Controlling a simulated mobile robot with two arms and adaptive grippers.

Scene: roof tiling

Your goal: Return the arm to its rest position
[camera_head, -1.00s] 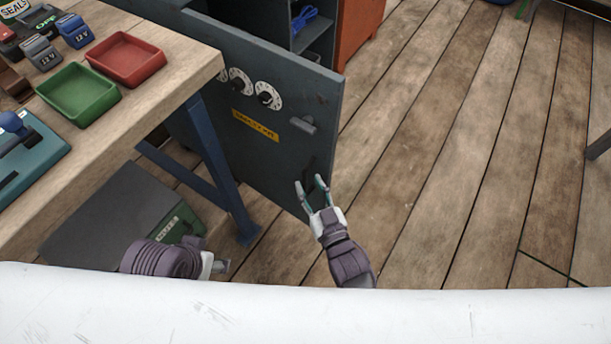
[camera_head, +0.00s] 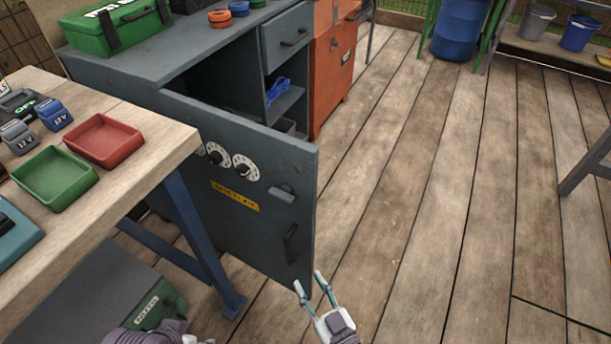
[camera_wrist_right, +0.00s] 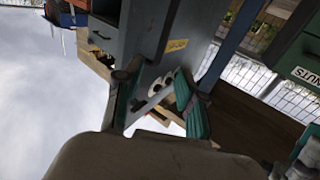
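My right gripper (camera_head: 317,291) shows at the bottom middle of the head view, in front of the lower corner of the grey cabinet door (camera_head: 250,215). Its two fingers are apart with nothing between them. The right wrist view also shows the fingers (camera_wrist_right: 160,105) spread, with the cabinet beyond. Part of my left arm (camera_head: 150,335) shows at the bottom left edge of the head view. Its fingers cannot be made out there.
The cabinet door stands open beside the wooden workbench (camera_head: 110,215), which bears a red tray (camera_head: 104,140) and a green tray (camera_head: 55,178). A blue cable (camera_head: 277,91) lies on a cabinet shelf. A blue barrel (camera_head: 460,28) stands at the back. The plank floor (camera_head: 430,220) at right is clear.

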